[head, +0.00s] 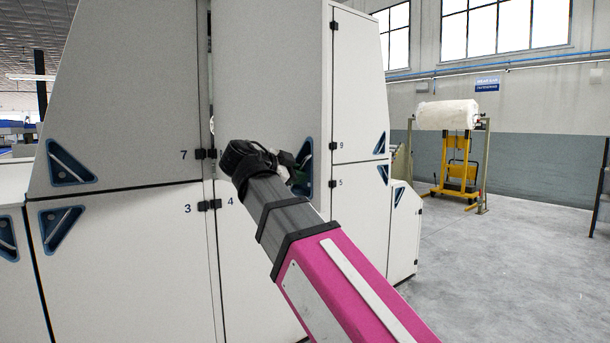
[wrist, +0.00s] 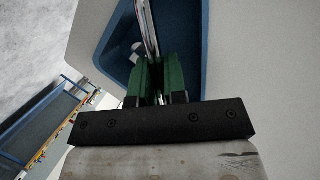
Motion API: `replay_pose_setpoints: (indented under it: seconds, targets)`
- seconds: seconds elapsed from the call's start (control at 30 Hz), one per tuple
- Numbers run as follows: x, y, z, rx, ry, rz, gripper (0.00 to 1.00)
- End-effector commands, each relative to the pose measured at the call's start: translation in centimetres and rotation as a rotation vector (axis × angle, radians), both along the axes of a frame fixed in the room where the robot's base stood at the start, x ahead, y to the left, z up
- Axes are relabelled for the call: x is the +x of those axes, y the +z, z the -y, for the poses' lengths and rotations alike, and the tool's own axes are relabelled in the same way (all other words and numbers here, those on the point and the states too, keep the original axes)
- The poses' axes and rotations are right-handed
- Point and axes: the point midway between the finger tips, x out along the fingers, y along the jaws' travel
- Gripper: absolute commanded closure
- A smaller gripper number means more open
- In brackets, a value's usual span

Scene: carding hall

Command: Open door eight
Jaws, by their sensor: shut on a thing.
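The upper middle door (head: 265,75) of the pale machine casing lies between the doors marked 7 and 9. No number shows on it; my arm covers its lower left corner. Its blue triangular recessed handle (head: 307,160) is at its lower right, partly behind my gripper (head: 299,176). In the wrist view, the green fingers of my gripper (wrist: 160,80) close on the shiny metal bar (wrist: 150,30) across the blue recess (wrist: 187,40). I cannot see any clear gap at this door's edge.
Door 7 (head: 130,90) is at left, with door 3 (head: 130,265) below. Door 4 (head: 245,270) is under my arm; door 9 (head: 357,90) is at right. Open grey floor (head: 500,270) lies to the right, with a yellow roll stand (head: 455,165) farther back.

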Motion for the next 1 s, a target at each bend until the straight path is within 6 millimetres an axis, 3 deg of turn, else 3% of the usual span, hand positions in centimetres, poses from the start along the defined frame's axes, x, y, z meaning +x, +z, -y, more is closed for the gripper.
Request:
replay_pose_setpoints:
  seconds: [0.47, 0.5, 0.53, 0.57, 1.0]
  targets:
    - [-0.21, -0.29, -0.22, 0.005, -0.002, -0.006, 1.00]
    - [-0.21, -0.28, -0.21, 0.005, -0.003, -0.006, 0.74]
    - [-0.21, -0.27, -0.21, 0.004, -0.002, -0.005, 0.65]
    - [-0.20, -0.25, -0.21, 0.004, -0.002, -0.005, 0.62]
    - [-0.15, -0.08, -0.23, 0.002, -0.002, -0.002, 0.62]
